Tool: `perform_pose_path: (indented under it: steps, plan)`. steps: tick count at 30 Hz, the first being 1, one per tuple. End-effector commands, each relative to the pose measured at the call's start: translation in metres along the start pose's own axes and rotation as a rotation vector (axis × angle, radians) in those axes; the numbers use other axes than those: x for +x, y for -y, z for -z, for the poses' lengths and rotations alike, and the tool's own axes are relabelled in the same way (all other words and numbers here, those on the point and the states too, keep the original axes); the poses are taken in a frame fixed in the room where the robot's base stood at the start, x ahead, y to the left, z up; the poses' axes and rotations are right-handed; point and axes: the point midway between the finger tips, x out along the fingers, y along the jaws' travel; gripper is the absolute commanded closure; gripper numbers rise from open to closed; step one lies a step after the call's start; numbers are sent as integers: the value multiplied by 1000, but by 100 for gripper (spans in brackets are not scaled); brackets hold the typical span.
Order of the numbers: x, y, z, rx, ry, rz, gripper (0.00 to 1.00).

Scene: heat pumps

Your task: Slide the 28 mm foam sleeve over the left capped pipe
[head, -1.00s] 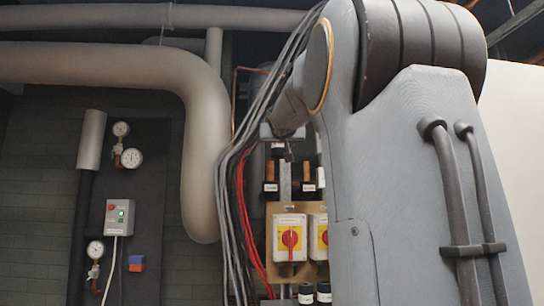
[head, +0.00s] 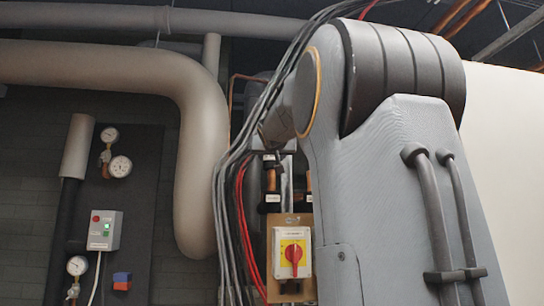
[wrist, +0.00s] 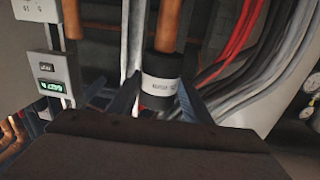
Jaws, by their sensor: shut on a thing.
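My gripper (wrist: 157,100) is shut on a short black foam sleeve (wrist: 161,66) with a white printed label. In the wrist view the left capped pipe (wrist: 169,24), a copper stub, meets the sleeve's far end and lines up with it. How far the sleeve is over the pipe cannot be told. In the head view the same pipe (head: 272,180) rises from a black labelled collar (head: 272,198). My arm hides most of the gripper there.
A second copper pipe (wrist: 70,18) stands beside the first. Red cables (head: 243,225) and grey cables (head: 224,215) hang left of the pipes. A red-yellow switch (head: 292,252) sits below. A thick lagged pipe (head: 203,150) bends down at the left.

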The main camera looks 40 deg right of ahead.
Motion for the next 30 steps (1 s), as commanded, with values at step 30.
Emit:
perform_pose_path:
  steps: [30]
  plan:
    - [1, -2, -57, 0, 0, -4, 63]
